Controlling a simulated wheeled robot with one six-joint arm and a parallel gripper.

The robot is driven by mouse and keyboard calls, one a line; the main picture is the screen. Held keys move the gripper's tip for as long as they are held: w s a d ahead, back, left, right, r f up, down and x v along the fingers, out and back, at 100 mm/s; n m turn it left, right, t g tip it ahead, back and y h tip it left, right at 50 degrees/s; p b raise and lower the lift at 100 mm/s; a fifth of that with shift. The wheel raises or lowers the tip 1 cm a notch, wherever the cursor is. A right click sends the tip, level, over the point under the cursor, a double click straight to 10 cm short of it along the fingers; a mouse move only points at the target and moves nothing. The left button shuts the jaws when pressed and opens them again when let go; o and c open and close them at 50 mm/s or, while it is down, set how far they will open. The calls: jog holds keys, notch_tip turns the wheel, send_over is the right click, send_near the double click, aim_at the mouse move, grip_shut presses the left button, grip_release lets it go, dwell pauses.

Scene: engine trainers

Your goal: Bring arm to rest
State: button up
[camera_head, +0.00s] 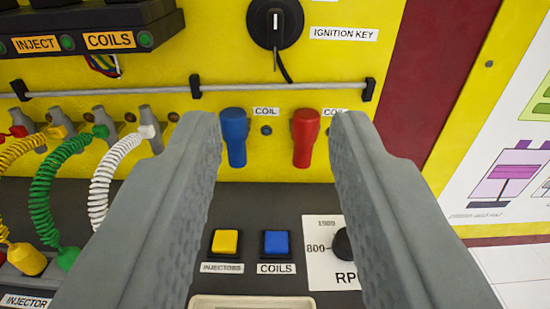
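My gripper (275,135) is open and empty, with its two grey fingers spread wide apart in front of the yellow engine trainer panel (190,75). Between the fingertips, the blue coil plug (233,138) and the red coil plug (304,138) hang on the panel. The gap to them cannot be told exactly, and neither is held. The rest of my arm is not in view.
The black ignition key switch (274,22) is above the coil plugs. A yellow button (225,242), a blue button (276,243) and an RPM knob (343,244) are below. Coiled yellow, green (47,190) and white (108,175) cables are at left. A grey bar (270,88) crosses the panel.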

dwell(0.3)
jog(key=s+d+f, duration=0.1)
jog(key=s+d, duration=0.4)
jog(key=s, duration=0.8)
jog(key=s+d+f, duration=0.1)
jog(key=s+d, duration=0.3)
jog(key=s, duration=0.9)
jog(key=shift+s+d+g, duration=0.15)
jog(key=shift+d+g, duration=0.15)
jog(key=shift+d, duration=0.1)
